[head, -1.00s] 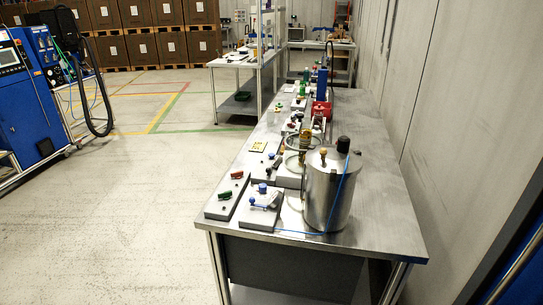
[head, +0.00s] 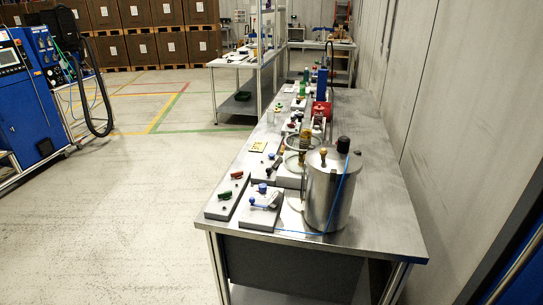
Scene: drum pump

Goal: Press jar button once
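A steel jar (head: 328,192) stands upright near the front right of the metal bench (head: 374,215). Its lid carries a black cap or button (head: 343,144) at the back right and a small brass knob (head: 323,153) at the front left. I cannot tell for sure which of these is the jar button. A thin blue hose (head: 343,185) runs down the jar's front from near the black cap to the bench top. Neither of my grippers is in the head view.
Left of the jar are grey blocks with a blue-handled valve (head: 263,199) and a red-handled valve (head: 236,175). Several fittings, a red device (head: 321,109) and a blue cylinder (head: 321,83) stand farther back. The floor left of the bench is clear; a wall (head: 452,120) is at right.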

